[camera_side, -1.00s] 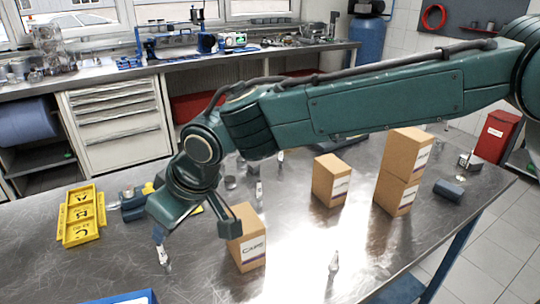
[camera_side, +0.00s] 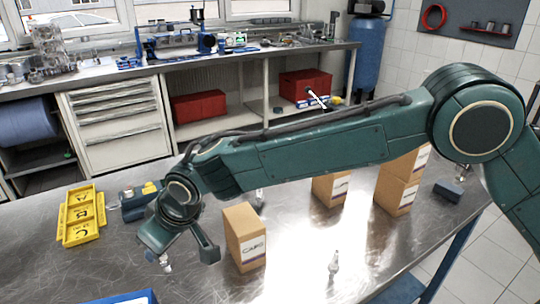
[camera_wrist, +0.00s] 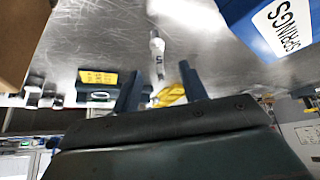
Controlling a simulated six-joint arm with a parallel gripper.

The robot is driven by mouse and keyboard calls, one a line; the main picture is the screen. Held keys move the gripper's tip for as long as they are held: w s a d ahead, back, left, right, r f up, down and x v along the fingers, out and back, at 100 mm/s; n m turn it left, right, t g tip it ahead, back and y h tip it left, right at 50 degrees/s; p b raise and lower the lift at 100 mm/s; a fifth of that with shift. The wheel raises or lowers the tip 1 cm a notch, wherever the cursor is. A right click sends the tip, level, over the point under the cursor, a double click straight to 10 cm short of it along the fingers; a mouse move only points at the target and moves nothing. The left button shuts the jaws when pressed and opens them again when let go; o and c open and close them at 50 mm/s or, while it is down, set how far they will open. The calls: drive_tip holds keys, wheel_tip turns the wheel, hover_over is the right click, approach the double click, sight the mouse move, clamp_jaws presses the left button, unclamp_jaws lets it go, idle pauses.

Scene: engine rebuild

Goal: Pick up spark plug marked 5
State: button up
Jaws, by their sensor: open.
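A white and metal spark plug (camera_wrist: 157,55) stands on the metal table, with a dark mark that looks like a 5 in the wrist view. It lies ahead of my gripper (camera_wrist: 160,72), roughly in line with the space between the two fingers. My gripper is open and holds nothing. In the side view, my gripper (camera_side: 180,257) is low over the table, its fingers spread, with the spark plug (camera_side: 165,264) beside the left finger and partly hidden. Other spark plugs stand farther right (camera_side: 334,264) and behind the carton (camera_side: 259,198); their marks are unreadable.
A cardboard carton (camera_side: 245,238) stands close to the right of my gripper. A yellow tray (camera_side: 80,216) lies at the left. More cartons (camera_side: 397,190) stand at the right.

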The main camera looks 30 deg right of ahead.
sight(163, 257)
drive_tip(key=shift+w+f, duration=0.15)
drive_tip(key=shift+f, duration=0.05)
drive_tip(key=shift+a, duration=0.1)
drive_tip(key=shift+x, duration=2.6)
drive_tip(key=shift+c, duration=0.2)
clamp_jaws()
